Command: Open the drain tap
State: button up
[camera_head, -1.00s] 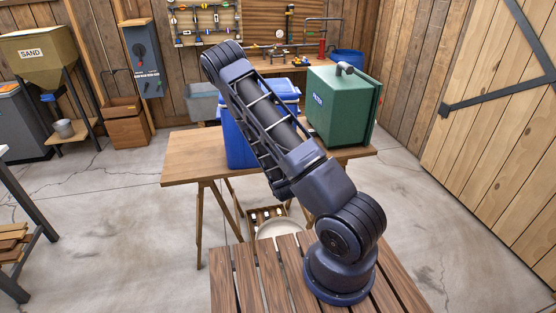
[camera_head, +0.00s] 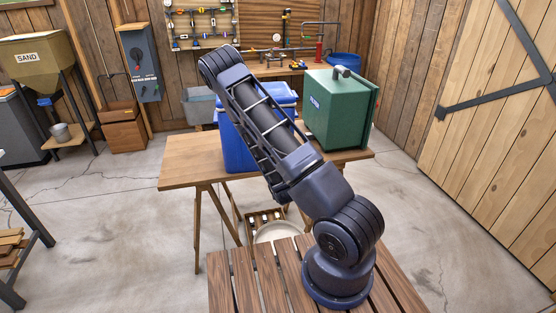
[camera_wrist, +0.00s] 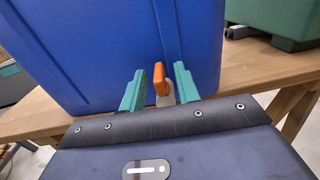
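A blue lidded container (camera_head: 236,150) stands on the wooden table, partly behind my arm. In the wrist view its blue wall (camera_wrist: 100,50) fills the upper middle. A drain tap with an orange handle (camera_wrist: 159,78) and a pale body (camera_wrist: 166,100) sits low on that wall, the handle upright. My gripper (camera_wrist: 159,84) has two teal fingers, apart, one to each side of the tap, with visible gaps to the handle. Contact with the tap is not seen. In the head view the gripper and tap are hidden behind my arm.
The wooden table (camera_head: 185,172) carries a green box (camera_head: 333,112) with a top handle, right of the container. A crate of bottles (camera_head: 265,217) and a pale round basin (camera_head: 276,232) are on the floor below. The concrete floor (camera_head: 120,215) at left is largely clear.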

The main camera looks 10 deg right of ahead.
jog(key=shift+a+h, duration=0.1)
jog(key=shift+h, duration=0.2)
jog(key=m+g+h, duration=0.2)
jog(key=m+h, duration=0.1)
jog(key=h, duration=0.1)
jog(key=m+g+h, duration=0.3)
jog(key=m+h, duration=0.1)
jog(key=h, duration=0.1)
jog(key=a+m+g+h, duration=0.1)
jog(key=m+g+h, duration=0.2)
jog(key=h, duration=0.1)
jog(key=shift+w+m, duration=0.4)
jog(key=v, duration=1.1)
jog(key=s+d+r+m+g+y, duration=0.3)
jog(key=s+d+r+m+g, duration=0.1)
jog(key=d+r+m+g, duration=0.7)
jog(key=s+d+r+m+t+y, duration=0.2)
jog(key=r+m+y, duration=0.2)
jog(key=r+m, duration=0.3)
jog(key=s+d+r+m+t+y, duration=0.1)
jog(key=s+r+m+t+y, duration=0.2)
jog(key=r+m+y, duration=0.2)
jog(key=shift+d+r+m+y, duration=0.35)
jog(key=shift+r+m, duration=0.75)
jog(key=shift+r, duration=0.85)
